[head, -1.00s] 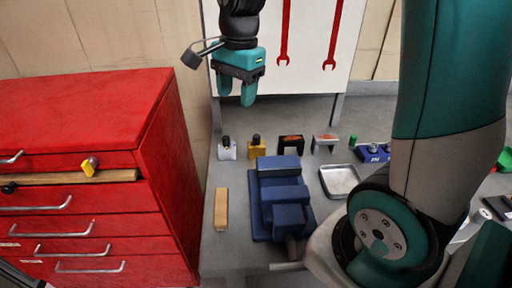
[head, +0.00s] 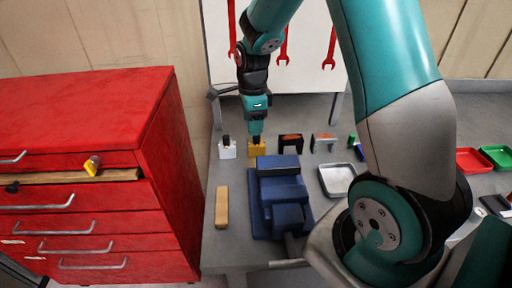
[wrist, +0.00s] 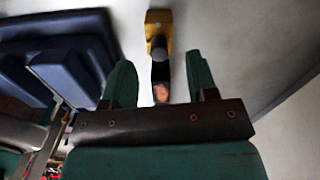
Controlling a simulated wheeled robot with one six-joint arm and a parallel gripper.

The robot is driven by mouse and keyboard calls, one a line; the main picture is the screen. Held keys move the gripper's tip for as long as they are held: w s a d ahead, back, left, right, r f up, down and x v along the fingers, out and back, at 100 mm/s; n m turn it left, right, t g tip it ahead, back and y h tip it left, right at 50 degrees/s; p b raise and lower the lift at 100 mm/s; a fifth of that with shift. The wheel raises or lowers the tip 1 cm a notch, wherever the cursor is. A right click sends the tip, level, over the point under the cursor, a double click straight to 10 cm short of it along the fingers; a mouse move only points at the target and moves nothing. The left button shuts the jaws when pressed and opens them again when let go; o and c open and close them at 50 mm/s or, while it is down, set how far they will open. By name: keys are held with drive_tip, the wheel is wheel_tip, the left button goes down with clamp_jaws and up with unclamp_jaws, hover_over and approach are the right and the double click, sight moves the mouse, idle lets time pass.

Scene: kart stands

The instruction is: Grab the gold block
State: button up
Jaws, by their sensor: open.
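The gold block (head: 257,150) stands on the grey bench behind the blue vise, with a dark upright piece on top. In the wrist view the gold block (wrist: 157,20) lies ahead, between the lines of the two green fingers, with its dark piece reaching back between them. My gripper (head: 256,137) is right above the block in the head view, pointing down. The wrist view shows my gripper (wrist: 160,85) with its fingers apart on either side of the dark piece. I cannot tell whether a finger touches it.
The blue vise (head: 280,200) stands just in front of the block. A white block (head: 227,150) is to its left and a black bracket (head: 291,143) to its right. A metal tray (head: 338,180) and a wooden bar (head: 221,208) lie nearby. A red cabinet (head: 90,170) stands at left.

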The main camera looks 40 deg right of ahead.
sight(256, 137)
drive_tip(key=shift+s+d+f+p, duration=0.1)
drive_tip(key=shift+f+p, duration=0.1)
drive_tip(key=shift+f, duration=0.7)
drive_tip(key=shift+s+d+f+p, duration=0.1)
drive_tip(key=shift+d+f+p, duration=0.1)
drive_tip(key=shift+f, duration=0.7)
drive_tip(key=shift+s+d+f+p, duration=0.1)
drive_tip(key=shift+f+p, duration=0.1)
drive_tip(key=shift+f, duration=0.7)
drive_tip(key=c, duration=0.9)
